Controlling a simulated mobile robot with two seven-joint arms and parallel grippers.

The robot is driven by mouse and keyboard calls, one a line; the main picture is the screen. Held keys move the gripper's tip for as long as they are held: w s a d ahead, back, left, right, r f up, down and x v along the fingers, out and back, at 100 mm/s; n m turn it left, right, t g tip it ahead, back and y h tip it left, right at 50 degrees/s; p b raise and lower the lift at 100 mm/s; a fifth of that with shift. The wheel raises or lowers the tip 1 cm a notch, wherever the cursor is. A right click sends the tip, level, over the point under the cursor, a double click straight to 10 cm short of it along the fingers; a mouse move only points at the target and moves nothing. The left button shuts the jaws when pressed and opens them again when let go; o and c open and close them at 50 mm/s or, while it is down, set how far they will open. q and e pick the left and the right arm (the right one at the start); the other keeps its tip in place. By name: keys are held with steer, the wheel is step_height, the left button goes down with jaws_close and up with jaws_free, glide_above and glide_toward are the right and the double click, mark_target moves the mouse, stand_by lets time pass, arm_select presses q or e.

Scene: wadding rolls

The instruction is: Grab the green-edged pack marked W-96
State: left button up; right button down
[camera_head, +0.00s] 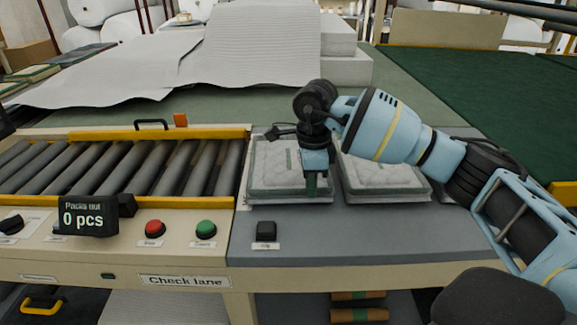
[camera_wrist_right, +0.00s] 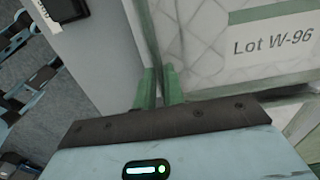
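Two pale quilted packs with green edging lie side by side on the grey end of the bench: a left pack (camera_head: 270,165) and a right pack (camera_head: 405,180). My right gripper (camera_head: 318,188) points down at the right edge of the left pack, near the gap between the two. In the right wrist view its two green fingers (camera_wrist_right: 160,88) are close together at the edge of a pack (camera_wrist_right: 190,40) labelled "Lot W-96". Whether they pinch that edge is unclear. My left gripper is not in view.
A roller lane (camera_head: 120,165) with yellow rails is left of the packs. A red button (camera_head: 155,228), a green button (camera_head: 205,229) and a counter reading "0 pcs" (camera_head: 88,217) line the front. White wadding (camera_head: 250,50) lies behind.

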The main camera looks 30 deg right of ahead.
steer(key=shift+r, duration=0.2)
steer(key=shift+r, duration=0.25)
step_height(320, 180, up, 3)
steer(key=shift+a+f, duration=0.1)
steer(key=s+a+r+b, duration=0.1)
steer(key=s+a, duration=1)
steer(key=shift+s+r, duration=0.2)
steer(key=shift+s, duration=0.05)
